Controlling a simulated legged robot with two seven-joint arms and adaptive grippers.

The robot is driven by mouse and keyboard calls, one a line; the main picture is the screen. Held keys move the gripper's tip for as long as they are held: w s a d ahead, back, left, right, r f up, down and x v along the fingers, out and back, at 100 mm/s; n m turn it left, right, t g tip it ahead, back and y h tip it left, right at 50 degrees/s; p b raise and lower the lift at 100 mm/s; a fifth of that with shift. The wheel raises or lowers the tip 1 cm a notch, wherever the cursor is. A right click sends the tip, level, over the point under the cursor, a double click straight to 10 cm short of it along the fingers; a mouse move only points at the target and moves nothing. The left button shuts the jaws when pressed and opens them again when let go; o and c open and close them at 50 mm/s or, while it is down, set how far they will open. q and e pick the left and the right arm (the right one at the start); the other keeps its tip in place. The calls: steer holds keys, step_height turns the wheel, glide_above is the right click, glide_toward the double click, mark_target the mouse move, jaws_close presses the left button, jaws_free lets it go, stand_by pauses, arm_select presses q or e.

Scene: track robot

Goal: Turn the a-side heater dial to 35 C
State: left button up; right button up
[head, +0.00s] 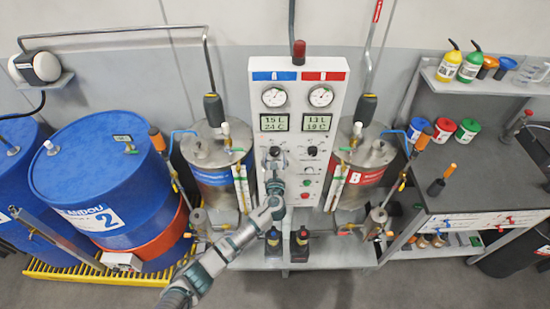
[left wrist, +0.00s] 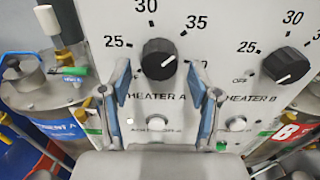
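The heater A dial (left wrist: 158,58) is a round black knob on the white panel, centred in the left wrist view. A short white mark shows on its right side, slightly low; I cannot read its setting exactly. The scale shows 25, 30 and 35, and the right finger partly covers another mark. My left gripper (left wrist: 159,72) is open, with a blue-grey finger on each side of the knob's lower part, apart from it. My right gripper is not in view.
The control panel (head: 297,82) shows 24 C on the A display (head: 274,123) and 19 C on the B display (head: 316,123). The heater B dial (left wrist: 286,65) is to the right. Metal tanks A (head: 217,150) and B (head: 365,155) flank the panel.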

arm_select(q)
steer(key=shift+r, duration=0.15)
steer(key=shift+s, duration=0.25)
steer(key=s, duration=1.1)
steer(key=shift+s, duration=0.2)
